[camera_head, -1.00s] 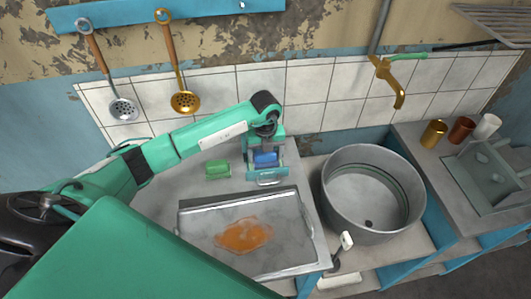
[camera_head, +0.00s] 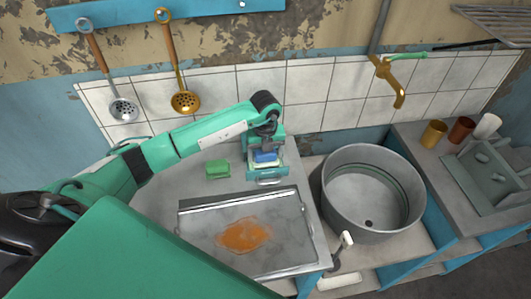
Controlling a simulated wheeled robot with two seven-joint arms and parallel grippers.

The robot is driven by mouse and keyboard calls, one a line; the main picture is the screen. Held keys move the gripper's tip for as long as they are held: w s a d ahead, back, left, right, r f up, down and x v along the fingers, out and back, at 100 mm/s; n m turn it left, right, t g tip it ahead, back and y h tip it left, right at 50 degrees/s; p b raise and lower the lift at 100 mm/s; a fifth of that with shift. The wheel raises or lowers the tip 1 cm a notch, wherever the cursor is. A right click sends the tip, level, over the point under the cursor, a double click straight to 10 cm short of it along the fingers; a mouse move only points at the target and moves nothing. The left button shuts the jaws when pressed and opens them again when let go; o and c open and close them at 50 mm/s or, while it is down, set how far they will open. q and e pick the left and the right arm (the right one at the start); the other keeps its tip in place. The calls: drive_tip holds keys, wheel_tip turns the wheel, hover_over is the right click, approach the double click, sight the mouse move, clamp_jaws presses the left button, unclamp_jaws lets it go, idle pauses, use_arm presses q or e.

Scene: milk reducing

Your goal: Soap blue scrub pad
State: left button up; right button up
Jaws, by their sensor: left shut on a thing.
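The blue scrub pad (camera_head: 264,156) is at the back of the counter, in the fingers of my left gripper (camera_head: 265,150). The gripper points down and is shut on the pad. A small holder or dish (camera_head: 266,174) with a pale rim lies right under the pad; whether the pad touches it I cannot tell. The soap is not clearly made out; the arm hides part of this spot. A green scrub pad (camera_head: 217,169) lies on the counter to the left. My right gripper is not in view.
A metal tray (camera_head: 190,237) with an orange stain takes up the counter's front. A round metal basin (camera_head: 372,185) stands to the right under a brass tap (camera_head: 390,80). Cups (camera_head: 460,130) and a grey rack (camera_head: 485,178) are at far right. Two skimmers (camera_head: 184,100) hang on the wall.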

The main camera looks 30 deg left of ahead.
use_arm(q)
drive_tip(key=shift+r+p, duration=2.25)
drive_tip(key=shift+r, duration=1.25)
